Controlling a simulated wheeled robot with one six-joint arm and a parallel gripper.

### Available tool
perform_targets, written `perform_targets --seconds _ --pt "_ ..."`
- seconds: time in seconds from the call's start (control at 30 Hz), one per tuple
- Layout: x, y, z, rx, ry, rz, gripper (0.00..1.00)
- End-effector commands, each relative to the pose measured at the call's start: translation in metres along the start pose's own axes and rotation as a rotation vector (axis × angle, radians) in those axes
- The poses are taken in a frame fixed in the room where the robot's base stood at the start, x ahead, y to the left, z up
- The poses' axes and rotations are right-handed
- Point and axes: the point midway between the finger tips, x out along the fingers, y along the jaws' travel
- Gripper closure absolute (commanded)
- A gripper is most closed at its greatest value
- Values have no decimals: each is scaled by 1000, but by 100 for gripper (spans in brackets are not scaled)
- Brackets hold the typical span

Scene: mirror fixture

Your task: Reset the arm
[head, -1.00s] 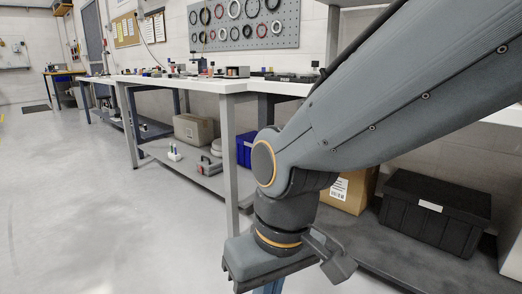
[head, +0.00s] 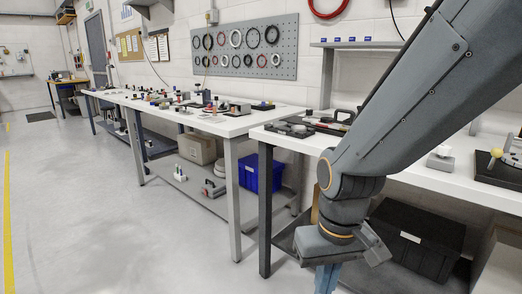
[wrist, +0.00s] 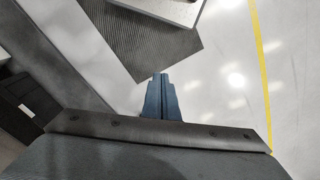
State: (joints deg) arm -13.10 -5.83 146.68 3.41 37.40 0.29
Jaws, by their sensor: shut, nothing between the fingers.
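My arm reaches down from the upper right of the head view, and my gripper (head: 326,280) points down at its lower end, in front of the benches. Only the upper part of its blue fingers shows there, cut by the bottom edge. In the wrist view my gripper (wrist: 158,80) shows its blue fingers together, shut with nothing between them. They hang over the pale floor, beside a dark ribbed mat.
A white bench (head: 470,188) runs behind my arm, with a black crate (head: 415,240) on its lower shelf. Another bench (head: 215,122) stands left, with a blue bin (head: 262,173) below. Open floor (head: 90,210) lies left, marked by a yellow line (head: 8,220).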

Motion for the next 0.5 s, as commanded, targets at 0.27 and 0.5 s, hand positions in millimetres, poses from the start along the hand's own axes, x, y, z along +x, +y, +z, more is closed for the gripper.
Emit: perform_targets --seconds 0.27,0.5 --pt "-59 36 16 101 -14 21 100" --pt "-90 59 28 165 -22 32 100"
